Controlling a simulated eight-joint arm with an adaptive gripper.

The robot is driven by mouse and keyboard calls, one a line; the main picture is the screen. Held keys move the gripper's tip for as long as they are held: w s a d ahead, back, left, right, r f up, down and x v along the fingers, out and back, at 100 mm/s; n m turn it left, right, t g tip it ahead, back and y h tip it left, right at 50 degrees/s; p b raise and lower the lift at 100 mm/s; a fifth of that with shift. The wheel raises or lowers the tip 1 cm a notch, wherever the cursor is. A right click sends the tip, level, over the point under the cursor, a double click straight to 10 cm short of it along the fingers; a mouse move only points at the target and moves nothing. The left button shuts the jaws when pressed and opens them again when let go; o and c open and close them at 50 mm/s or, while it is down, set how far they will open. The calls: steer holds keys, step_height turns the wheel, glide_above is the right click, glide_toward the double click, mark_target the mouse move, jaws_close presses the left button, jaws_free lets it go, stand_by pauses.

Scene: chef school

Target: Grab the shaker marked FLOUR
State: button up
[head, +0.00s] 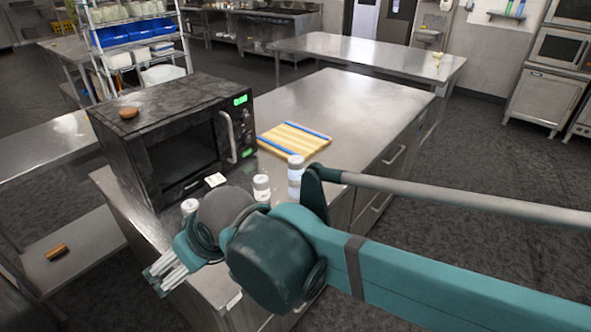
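No label is readable, so I cannot tell which is marked FLOUR. My gripper (166,274) is at the lower left, past the counter's near left edge in the picture and apart from the shakers. Its pale fingers point down-left, and their spacing is unclear. Nothing is visible in it.
A black microwave (165,170) stands on the counter (330,95), with a brown item (128,112) on top. A striped cutting board (293,140) lies to its right. The counter's far part is clear.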

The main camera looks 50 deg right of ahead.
steer(key=c, duration=1.5)
